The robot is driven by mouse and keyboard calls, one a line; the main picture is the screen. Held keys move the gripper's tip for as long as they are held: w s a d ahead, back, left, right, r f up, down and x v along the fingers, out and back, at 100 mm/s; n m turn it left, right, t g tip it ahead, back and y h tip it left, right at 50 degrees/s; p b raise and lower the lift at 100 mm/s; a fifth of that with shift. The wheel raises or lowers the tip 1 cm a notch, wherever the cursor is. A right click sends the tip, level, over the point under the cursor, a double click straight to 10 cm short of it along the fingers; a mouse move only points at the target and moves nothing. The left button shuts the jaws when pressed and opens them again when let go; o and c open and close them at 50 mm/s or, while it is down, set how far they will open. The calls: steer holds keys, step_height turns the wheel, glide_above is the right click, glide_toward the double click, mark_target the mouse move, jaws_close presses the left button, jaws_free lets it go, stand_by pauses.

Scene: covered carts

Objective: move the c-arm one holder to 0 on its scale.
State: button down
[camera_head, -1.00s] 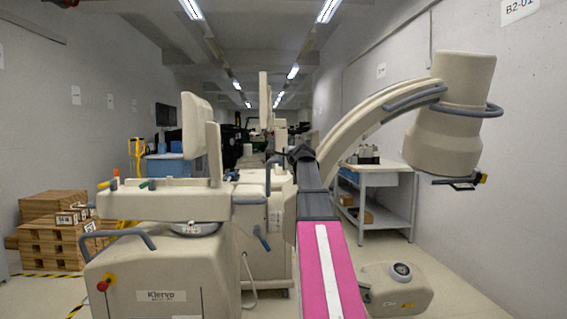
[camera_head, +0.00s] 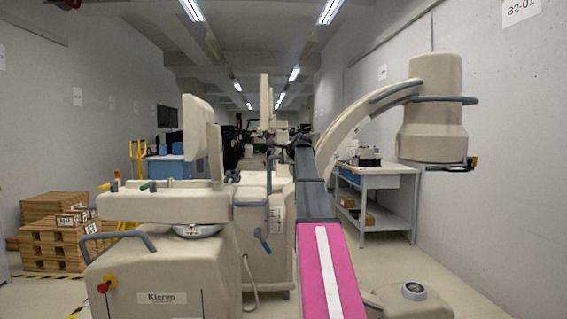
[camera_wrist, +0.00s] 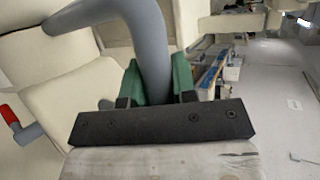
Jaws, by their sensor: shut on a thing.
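The c-arm (camera_head: 349,119) is a beige curved arm. Its large upper drum (camera_head: 434,105) hangs upright at the right, with a grey rail around it. Its rounded lower end (camera_head: 411,299) is low at the right. The c-arm's cart (camera_head: 258,235) stands mid-picture. In the wrist view my gripper (camera_wrist: 153,88) has green pads shut on a thick grey curved handle (camera_wrist: 148,38). In the head view the grip is too small and covered to read clearly. I cannot make out the holder's scale or its zero mark in either view.
A beige console labelled Klervo (camera_head: 163,290), with a screen (camera_head: 200,128), stands close at the left. A pale shelf table (camera_head: 384,181) stands behind the c-arm. Open floor lies at the lower right.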

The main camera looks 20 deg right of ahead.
steer(key=shift+w+r, duration=0.15)
steer(key=shift+r, duration=0.15)
steer(key=c, duration=0.9)
jaws_free()
steer(key=shift+s+f, duration=0.1)
steer(key=shift+s, duration=0.15)
steer(key=shift+v, duration=5.45)
steer(key=shift+f, duration=0.15)
